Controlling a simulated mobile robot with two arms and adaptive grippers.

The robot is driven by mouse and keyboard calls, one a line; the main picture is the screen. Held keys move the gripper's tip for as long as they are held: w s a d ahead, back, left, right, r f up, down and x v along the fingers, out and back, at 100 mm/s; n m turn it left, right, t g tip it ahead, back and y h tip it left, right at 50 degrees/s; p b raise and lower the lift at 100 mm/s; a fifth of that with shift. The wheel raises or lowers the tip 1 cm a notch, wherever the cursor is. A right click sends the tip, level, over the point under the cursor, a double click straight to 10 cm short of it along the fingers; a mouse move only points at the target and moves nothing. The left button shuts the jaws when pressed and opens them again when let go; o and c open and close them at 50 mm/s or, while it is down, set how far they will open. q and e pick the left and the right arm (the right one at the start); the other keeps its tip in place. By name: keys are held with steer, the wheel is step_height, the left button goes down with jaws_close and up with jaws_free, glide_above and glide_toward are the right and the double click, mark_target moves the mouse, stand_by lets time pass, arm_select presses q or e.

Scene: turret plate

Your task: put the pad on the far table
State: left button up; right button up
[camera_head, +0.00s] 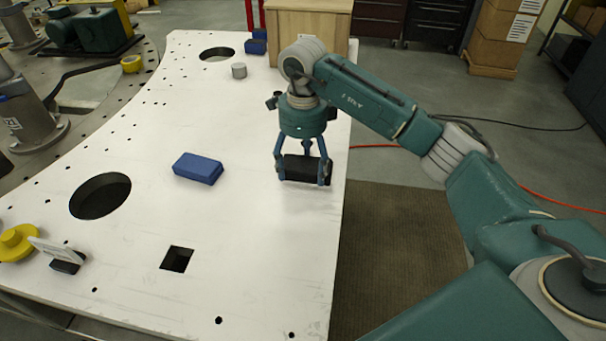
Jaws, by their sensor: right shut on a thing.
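My right gripper (304,178) is shut on a black, block-like thing (303,168), held low over the right side of the white plate; whether it touches the plate is hard to tell. I cannot tell whether this is the pad. A blue block (198,168) lies on the plate to the left of my right gripper. Two more blue blocks (256,46) lie at the plate's far end. A light wooden cabinet or table (308,32) stands behind that end. My left gripper is not in view.
The white plate (130,235) has round holes and a square hole (177,259). A yellow part (17,241) and a small stand (62,252) are at the left. Cardboard boxes (498,38) stand at the back right.

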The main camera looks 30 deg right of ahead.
mark_target(302, 167)
step_height(302, 167, down, 4)
steer(key=shift+a+r+p, duration=0.1)
steer(key=shift+r+p, duration=0.05)
steer(key=shift+p, duration=0.4)
steer(key=shift+f, duration=0.2)
steer(key=shift+f+b, duration=0.25)
steer(key=shift+b, duration=0.05)
steer(key=o, duration=1)
steer(key=shift+r, duration=0.1)
steer(key=shift+r+p, duration=0.25)
steer(key=shift+p, duration=0.1)
steer(key=shift+w+r+b, duration=0.1)
steer(key=shift+r+b, duration=0.15)
steer(key=shift+b, duration=0.1)
step_height(302, 167, up, 10)
steer(key=b, duration=0.3)
steer(key=shift+r, duration=0.7)
